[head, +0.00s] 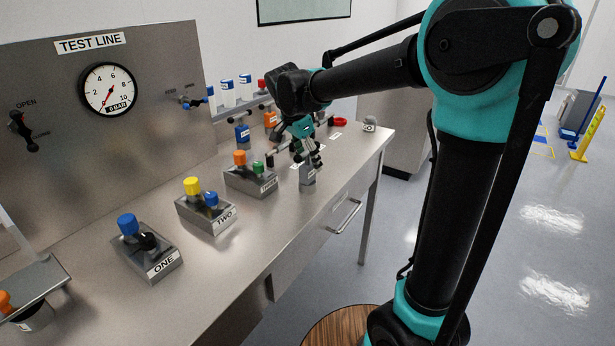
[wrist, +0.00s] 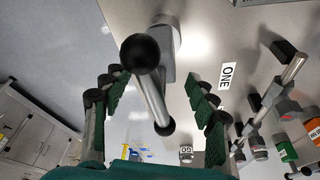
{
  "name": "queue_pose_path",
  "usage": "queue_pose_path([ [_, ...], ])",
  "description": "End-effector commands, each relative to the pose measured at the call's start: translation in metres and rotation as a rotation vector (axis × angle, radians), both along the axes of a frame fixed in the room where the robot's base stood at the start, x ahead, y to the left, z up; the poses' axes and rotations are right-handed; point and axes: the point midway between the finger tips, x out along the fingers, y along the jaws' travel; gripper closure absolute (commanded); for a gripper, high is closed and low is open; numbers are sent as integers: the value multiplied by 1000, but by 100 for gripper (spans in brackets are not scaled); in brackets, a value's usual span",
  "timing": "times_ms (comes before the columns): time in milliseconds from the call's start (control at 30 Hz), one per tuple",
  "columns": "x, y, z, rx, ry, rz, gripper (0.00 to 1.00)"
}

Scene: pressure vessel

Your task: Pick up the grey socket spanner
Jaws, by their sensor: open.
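A grey T-shaped tool, which looks like the grey socket spanner, stands on the bench under my gripper. In the wrist view its bar (wrist: 153,95) with black ball ends lies between my fingers, and its grey stem (wrist: 167,62) reaches down to the bench. In the head view its grey lower part (head: 307,175) shows below my gripper (head: 306,155), near the bench's front edge; the fingers hide its top. My gripper is open, its green pads (wrist: 152,88) on both sides of the bar.
Blocks with coloured knobs, labelled ONE (head: 148,258) and TWO (head: 205,213), stand on the steel bench (head: 240,262). A gauge panel (head: 50,110) rises behind.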

Motion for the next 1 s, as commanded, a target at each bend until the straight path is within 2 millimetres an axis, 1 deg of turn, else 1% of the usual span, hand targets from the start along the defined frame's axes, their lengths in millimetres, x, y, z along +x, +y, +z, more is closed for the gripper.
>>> queue_pose_path([
  [33, 1, -2, -6, 0, 0, -1, 42],
  [133, 2, -3, -13, 0, 0, 0, 42],
  [367, 3, -4, -15, 0, 0, 1, 42],
  [400, 3, -4, -15, 0, 0, 1, 43],
  [867, 2, -4, -15, 0, 0, 1, 100],
  [1000, 2, -4, -15, 0, 0, 1, 100],
])
